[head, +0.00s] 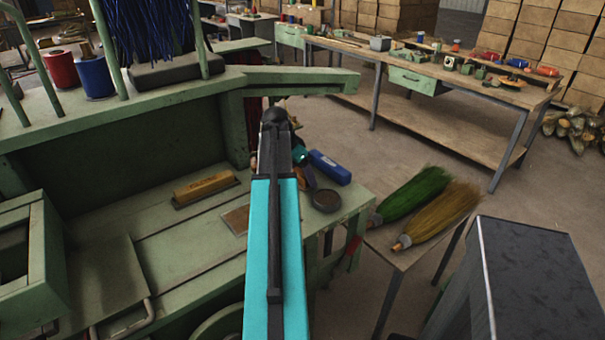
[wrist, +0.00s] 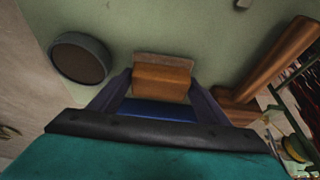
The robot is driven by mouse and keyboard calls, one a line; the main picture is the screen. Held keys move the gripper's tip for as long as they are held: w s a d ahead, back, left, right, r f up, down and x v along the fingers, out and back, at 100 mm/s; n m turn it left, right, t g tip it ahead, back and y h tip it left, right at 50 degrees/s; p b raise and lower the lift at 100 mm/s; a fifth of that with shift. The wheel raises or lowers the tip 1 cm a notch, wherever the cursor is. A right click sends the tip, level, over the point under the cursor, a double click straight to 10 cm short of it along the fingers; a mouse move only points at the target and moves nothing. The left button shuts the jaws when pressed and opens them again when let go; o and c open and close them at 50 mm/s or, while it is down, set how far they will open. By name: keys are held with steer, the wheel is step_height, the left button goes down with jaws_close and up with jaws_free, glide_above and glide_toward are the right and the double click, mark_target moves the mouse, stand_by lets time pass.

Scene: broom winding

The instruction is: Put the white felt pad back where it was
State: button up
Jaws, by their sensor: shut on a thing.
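I cannot make out a white felt pad in either view. My gripper (wrist: 160,100) is low over the green bench (wrist: 200,35). Its two dark fingers are shut on an orange-brown block (wrist: 162,78) with a paler, greyish strip along its far edge. A blue band shows behind the block, between the fingers; I cannot tell what it belongs to. In the head view my arm hides the fingertips and most of what they hold.
A round dark dish (wrist: 80,58) lies left of the gripper, near the bench edge; it also shows in the head view (head: 327,200). A blue block (head: 330,166) lies behind it. Brown wooden handles (wrist: 275,65) lie to the right. A wooden brush (head: 205,188) lies further left.

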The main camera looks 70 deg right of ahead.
steer(key=shift+f, duration=0.3)
steer(key=o, duration=0.9)
steer(key=shift+o, duration=0.2)
steer(key=shift+r, duration=0.1)
steer(key=b+v, duration=0.1)
steer(key=v, duration=1.1)
stand_by(0.6)
